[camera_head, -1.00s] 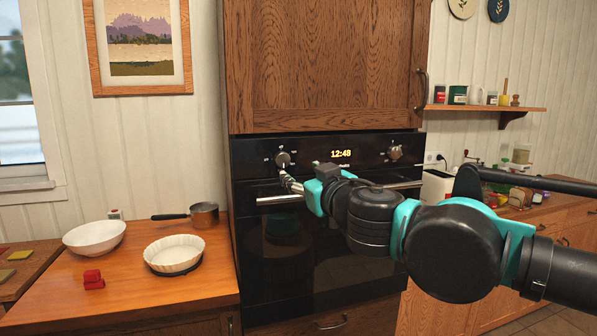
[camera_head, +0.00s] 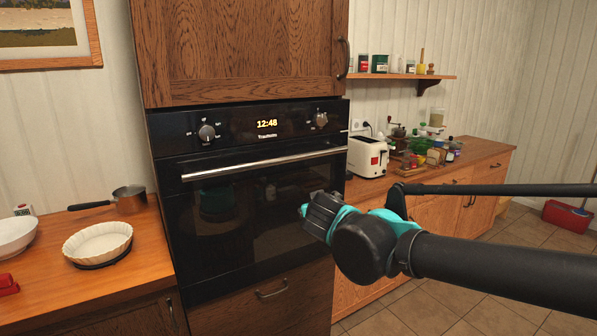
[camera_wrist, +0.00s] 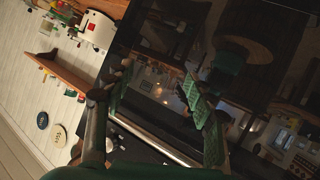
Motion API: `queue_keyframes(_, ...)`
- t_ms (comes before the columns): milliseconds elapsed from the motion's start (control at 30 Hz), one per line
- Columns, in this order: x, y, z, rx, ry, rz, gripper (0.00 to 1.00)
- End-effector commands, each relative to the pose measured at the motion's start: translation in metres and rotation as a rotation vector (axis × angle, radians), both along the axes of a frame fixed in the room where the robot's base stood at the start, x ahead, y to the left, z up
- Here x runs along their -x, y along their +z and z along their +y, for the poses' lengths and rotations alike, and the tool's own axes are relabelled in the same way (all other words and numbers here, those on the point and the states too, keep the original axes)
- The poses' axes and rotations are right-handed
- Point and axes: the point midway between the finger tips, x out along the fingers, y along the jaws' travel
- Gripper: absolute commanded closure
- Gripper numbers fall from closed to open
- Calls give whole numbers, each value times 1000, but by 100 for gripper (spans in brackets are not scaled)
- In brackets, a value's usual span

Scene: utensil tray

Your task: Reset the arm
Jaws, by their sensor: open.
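My arm reaches in from the right in the head view, in front of the oven (camera_head: 225,255). My gripper is mostly hidden there behind my own wrist. In the wrist view, my gripper (camera_wrist: 146,92) has its two fingers spread apart with nothing between them. The oven's dark glass and handle (camera_wrist: 150,142) lie beyond the fingers, with reflections in the glass. The oven door is shut. Its handle (camera_head: 265,163) and left knob (camera_head: 206,133) are clear of my gripper in the head view.
A wooden counter (camera_head: 135,285) at left holds a white pie dish (camera_head: 97,242), a saucepan (camera_head: 130,200) and a white bowl (camera_head: 14,236). A toaster (camera_head: 367,156) and several jars stand on the right counter. The floor at right is open, with a red bin (camera_head: 570,218).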

Motion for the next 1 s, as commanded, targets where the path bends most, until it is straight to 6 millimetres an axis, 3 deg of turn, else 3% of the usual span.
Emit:
queue_keyframes(33,-2,-24,-25,8,-57,55,45)
queue_keyframes(200,16,-104,-90,17,-188,273,45)
queue_keyframes(333,43,-160,-125,-11,-245,441,45)
queue_keyframes(500,86,-218,-147,-84,-255,631,45)
queue_keyframes(700,120,-252,-149,-168,-217,752,45)
queue_keyframes(1000,129,-259,-146,-194,-195,780,45)
